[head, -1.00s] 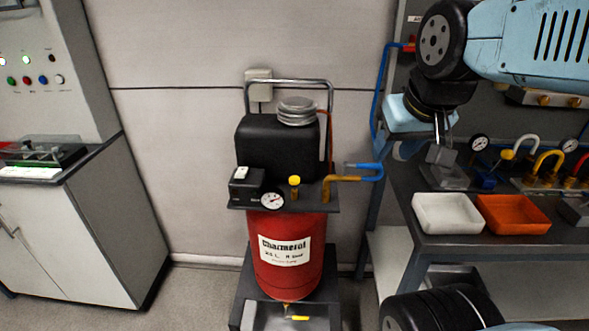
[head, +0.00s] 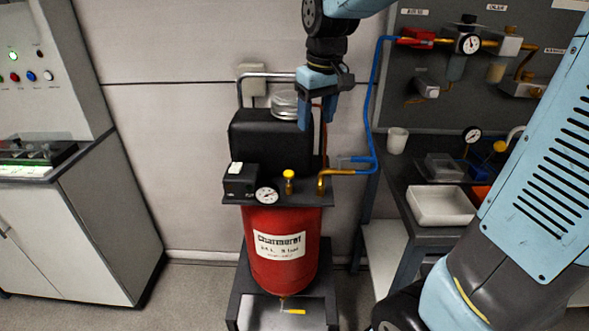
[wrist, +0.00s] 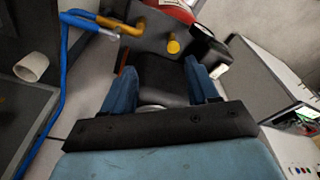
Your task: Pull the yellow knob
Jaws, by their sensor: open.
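The yellow knob (head: 289,174) stands upright on the dark top plate of the red compressor (head: 284,250), between a round gauge (head: 267,195) and a brass pipe (head: 323,180). It also shows in the wrist view (wrist: 173,46), beyond my fingertips and apart from them. My gripper (head: 317,122) hangs above the compressor's rear, up and to the right of the knob, with its fingers pointing down. In the wrist view its two blue fingers (wrist: 157,72) are spread wide with nothing held. The black housing (wrist: 165,80) shows between them.
A metal handle frame (head: 240,90) and a silver cap (head: 285,104) rise near my gripper. A blue hose (head: 374,100) runs to its right. A bench with a white tray (head: 441,205) stands at the right. The floor left of the compressor is clear.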

